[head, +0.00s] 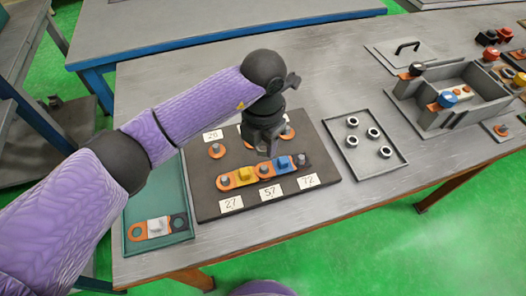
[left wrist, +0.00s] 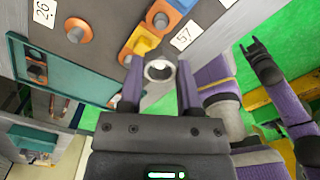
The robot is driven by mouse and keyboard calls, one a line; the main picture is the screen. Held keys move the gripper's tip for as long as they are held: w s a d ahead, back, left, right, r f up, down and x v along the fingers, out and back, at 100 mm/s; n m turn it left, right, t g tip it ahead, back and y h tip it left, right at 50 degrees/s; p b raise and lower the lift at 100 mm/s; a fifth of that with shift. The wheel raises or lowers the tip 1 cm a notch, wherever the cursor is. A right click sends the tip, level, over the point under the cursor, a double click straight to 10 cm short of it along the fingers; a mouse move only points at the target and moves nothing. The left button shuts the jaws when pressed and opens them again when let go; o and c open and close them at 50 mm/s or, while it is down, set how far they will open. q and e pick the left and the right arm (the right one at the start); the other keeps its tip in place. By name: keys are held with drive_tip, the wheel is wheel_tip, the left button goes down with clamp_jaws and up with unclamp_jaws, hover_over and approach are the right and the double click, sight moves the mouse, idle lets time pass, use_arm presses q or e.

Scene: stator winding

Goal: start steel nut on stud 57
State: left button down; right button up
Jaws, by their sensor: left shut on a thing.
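My left gripper (head: 268,152) is over the dark stud board (head: 205,185), its jaws pointing down. In the left wrist view the fingers (left wrist: 160,88) are shut on a steel nut (left wrist: 160,68), a bright ring with its hole showing. The nut is hidden in the head view. Stud 57 (head: 263,170) stands in the front row behind label 57 (head: 270,192), between the yellow block (head: 245,174) and the blue block (head: 284,164). The nut looks apart from the studs; its exact height is unclear. My right gripper (left wrist: 255,50) shows open and empty in the left wrist view.
A grey tray (head: 378,165) with several steel nuts lies right of the board. A teal tray (head: 185,203) with a white-block orange link (head: 157,227) is at the left. A grey compartment bin (head: 425,118) stands farther right. Bare table lies behind the nut tray.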

sight(264, 167)
use_arm(q)
drive_tip(key=shift+a, duration=0.15)
drive_tip(key=shift+f, duration=0.2)
drive_tip(key=shift+d+f+b, duration=0.25)
drive_tip(key=shift+f+b, duration=0.55)
drive_tip(key=shift+f, duration=0.05)
wheel_tip(264, 167, down, 3)
drive_tip(key=b, duration=0.2)
drive_tip(key=shift+f+b, duration=0.2)
drive_tip(key=shift+b, duration=0.15)
drive_tip(key=shift+f+b, duration=0.4)
drive_tip(key=shift+f, duration=0.15)
use_arm(e)
drive_tip(key=f, duration=0.3)
drive_tip(key=d+f, duration=0.1)
drive_tip(key=f, duration=0.1)
drive_tip(key=shift+s, duration=0.25)
use_arm(q)
drive_tip(key=shift+r, duration=0.1)
drive_tip(key=shift+f, duration=0.3)
use_arm(e)
drive_tip(key=shift+d+f, duration=0.1)
use_arm(q)
drive_tip(key=shift+f, duration=0.15)
use_arm(e)
drive_tip(key=shift+s+f, duration=0.1)
drive_tip(key=shift+f, duration=0.05)
